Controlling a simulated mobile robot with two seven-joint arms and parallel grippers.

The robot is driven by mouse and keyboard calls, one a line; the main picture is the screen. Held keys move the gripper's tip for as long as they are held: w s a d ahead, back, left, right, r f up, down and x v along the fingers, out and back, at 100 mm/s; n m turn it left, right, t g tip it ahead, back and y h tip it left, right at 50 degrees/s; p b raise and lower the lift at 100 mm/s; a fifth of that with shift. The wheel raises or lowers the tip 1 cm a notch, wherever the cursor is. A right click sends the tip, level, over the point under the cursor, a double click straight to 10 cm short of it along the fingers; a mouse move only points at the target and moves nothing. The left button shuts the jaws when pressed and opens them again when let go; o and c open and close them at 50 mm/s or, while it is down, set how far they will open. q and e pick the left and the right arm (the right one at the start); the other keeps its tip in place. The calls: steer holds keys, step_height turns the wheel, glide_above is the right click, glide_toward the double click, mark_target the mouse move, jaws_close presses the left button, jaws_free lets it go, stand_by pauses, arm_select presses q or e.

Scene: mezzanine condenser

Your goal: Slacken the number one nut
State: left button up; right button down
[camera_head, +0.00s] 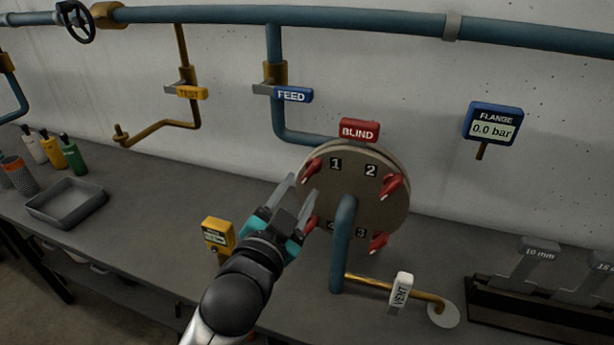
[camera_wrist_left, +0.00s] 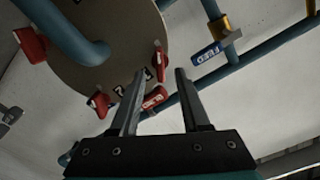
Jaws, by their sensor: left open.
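The round flange plate (camera_head: 350,205) stands upright over the bench, with red nuts beside the numbers 1 to 4. The number one nut (camera_head: 312,167) is at its upper left. My left gripper (camera_head: 303,187) is open and empty, at the plate's left side just below nut one. In the left wrist view, nut one (camera_wrist_left: 160,57) appears just beyond the gap between the open fingertips (camera_wrist_left: 159,75); I see no contact. Nut two (camera_head: 390,185), nut three (camera_head: 378,242) and nut four (camera_head: 312,222), partly hidden by a finger, also show. My right gripper is out of view.
A red BLIND tag (camera_head: 359,131) tops the plate. A blue pipe (camera_head: 343,245) crosses its front, near the VENT handle (camera_head: 401,290). The FEED handle (camera_head: 292,95) is up left. The FLANGE gauge (camera_head: 493,125) reads 0.0 bar. A grey tray (camera_head: 67,203) lies left.

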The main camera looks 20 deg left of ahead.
mark_target(308, 177)
arm_select(q)
steer(key=shift+w+d, duration=0.1)
steer(key=shift+w, duration=2.3)
jaws_close()
